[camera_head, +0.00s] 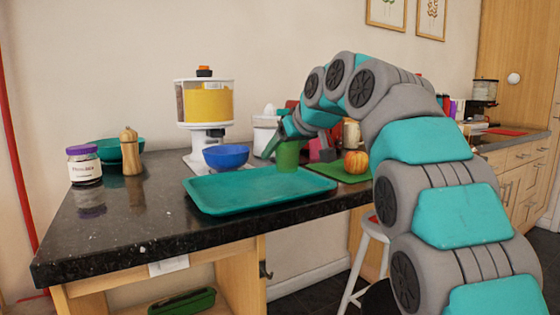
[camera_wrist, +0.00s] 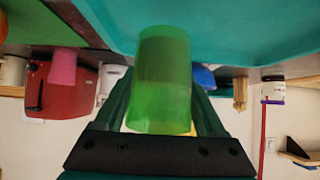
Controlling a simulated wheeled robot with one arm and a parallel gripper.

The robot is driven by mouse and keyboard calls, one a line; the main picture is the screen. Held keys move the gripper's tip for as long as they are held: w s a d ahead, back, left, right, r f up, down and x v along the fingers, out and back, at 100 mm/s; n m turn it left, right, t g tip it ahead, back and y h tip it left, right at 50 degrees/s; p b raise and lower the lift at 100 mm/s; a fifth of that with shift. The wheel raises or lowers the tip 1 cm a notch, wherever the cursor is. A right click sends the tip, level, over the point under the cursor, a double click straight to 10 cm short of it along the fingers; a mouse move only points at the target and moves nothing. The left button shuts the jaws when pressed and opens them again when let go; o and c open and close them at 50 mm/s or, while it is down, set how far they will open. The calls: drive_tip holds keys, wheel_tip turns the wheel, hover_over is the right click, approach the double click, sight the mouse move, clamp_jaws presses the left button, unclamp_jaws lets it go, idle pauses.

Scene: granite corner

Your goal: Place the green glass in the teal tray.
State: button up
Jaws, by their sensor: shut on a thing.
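The green glass (camera_head: 287,157) is upright at the back right part of the teal tray (camera_head: 225,201). My gripper (camera_head: 277,146) is shut on the glass, with one dark green finger on each side of it. In the wrist view the glass (camera_wrist: 163,85) sits between the fingers of my gripper (camera_wrist: 160,97), and the tray (camera_wrist: 250,30) fills the top. I cannot tell whether the base of the glass touches the tray. The tray lies flat on the dark granite counter, and its visible floor is bare.
A blue bowl (camera_head: 226,156) and a cereal dispenser (camera_head: 206,105) stand behind the tray. A green board (camera_head: 343,172) with an orange pumpkin (camera_head: 356,162) lies to its right. A pepper mill (camera_head: 131,152) and a purple-lidded jar (camera_head: 84,166) stand left. The counter's front left is clear.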

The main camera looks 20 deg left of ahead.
drive_tip(key=shift+w+a+f, duration=0.1)
drive_tip(key=shift+w+a, duration=0.35)
drive_tip(key=shift+w, duration=0.35)
drive_tip(key=shift+f, duration=1.7)
drive_tip(key=shift+f, duration=0.1)
drive_tip(key=shift+f, duration=0.15)
drive_tip(key=o, duration=1.4)
